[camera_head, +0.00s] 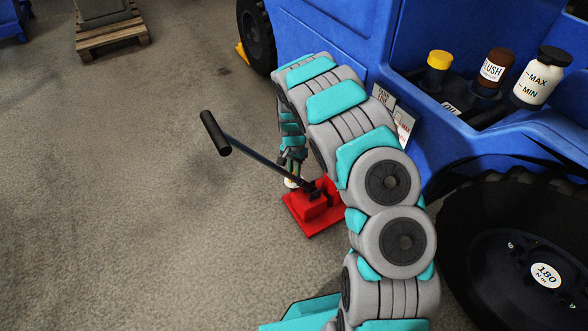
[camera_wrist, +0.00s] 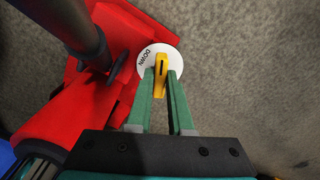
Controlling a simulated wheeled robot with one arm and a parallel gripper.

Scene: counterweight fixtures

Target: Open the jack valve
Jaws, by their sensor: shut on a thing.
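The red jack (camera_head: 316,207) stands on the floor beside the blue vehicle, its dark handle (camera_head: 245,153) slanting up to the left with a black grip. In the wrist view the jack's red body (camera_wrist: 95,90) fills the left side. A white round plate (camera_wrist: 147,59) marked DOWN sits at its edge, with the yellow valve lever (camera_wrist: 161,75) in front of it. My gripper (camera_wrist: 162,72) is shut on the yellow lever, one green finger on each side. In the head view my arm hides part of the jack, and the plate shows only as a small pale spot.
The blue vehicle (camera_head: 330,35) stands close on the right, with a large black tyre (camera_head: 470,240) at lower right. Bottles and a yellow-capped container (camera_head: 438,62) sit in its bay. A wooden pallet (camera_head: 112,38) lies at the back left. The floor to the left is clear.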

